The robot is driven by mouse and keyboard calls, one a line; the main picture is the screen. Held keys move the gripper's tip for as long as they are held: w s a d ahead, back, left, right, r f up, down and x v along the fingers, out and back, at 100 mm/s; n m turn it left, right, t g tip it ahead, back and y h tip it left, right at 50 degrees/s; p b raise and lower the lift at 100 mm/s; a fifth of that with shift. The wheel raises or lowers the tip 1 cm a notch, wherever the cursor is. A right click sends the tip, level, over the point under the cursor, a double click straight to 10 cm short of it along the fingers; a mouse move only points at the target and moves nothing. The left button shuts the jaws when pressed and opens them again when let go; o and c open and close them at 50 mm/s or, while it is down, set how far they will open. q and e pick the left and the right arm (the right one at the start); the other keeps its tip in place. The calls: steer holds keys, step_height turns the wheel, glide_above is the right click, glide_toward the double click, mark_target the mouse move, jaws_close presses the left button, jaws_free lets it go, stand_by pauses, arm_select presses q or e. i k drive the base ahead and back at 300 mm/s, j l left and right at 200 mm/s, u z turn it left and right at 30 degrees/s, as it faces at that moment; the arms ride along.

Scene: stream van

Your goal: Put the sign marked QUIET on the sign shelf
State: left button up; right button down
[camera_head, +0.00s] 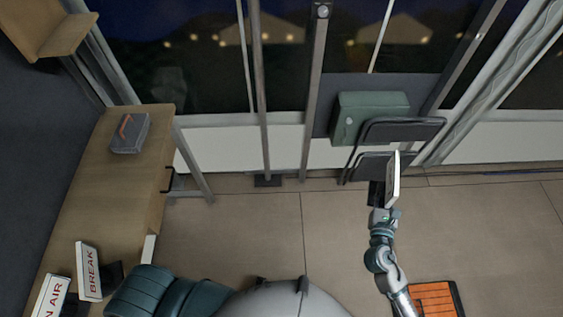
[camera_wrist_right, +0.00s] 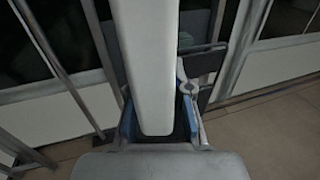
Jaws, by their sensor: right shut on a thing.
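My right gripper (camera_head: 384,195) is out over the floor at the right of the head view. It is shut on a white sign (camera_head: 393,178), which is upright and seen nearly edge-on. In the right wrist view the sign (camera_wrist_right: 143,60) stands between the blue-sided fingers, and its lettering cannot be read. A wooden shelf (camera_head: 50,28) is on the wall at the upper left, far from the gripper; its top looks bare where it shows. My left gripper is not in view.
A BREAK sign (camera_head: 88,271) and an ON AIR sign (camera_head: 51,296) stand on the wooden desk (camera_head: 105,190), with a grey box (camera_head: 129,132) farther along. The middle floor is clear.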

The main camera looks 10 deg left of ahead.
mark_target(58, 40)
steer(key=u, duration=0.4)
steer(key=l+u, duration=0.15)
steer(key=u, duration=0.25)
steer(key=k+u, duration=0.1)
steer(key=u, duration=0.7)
steer(key=k+u, duration=0.1)
steer(key=u, duration=0.3)
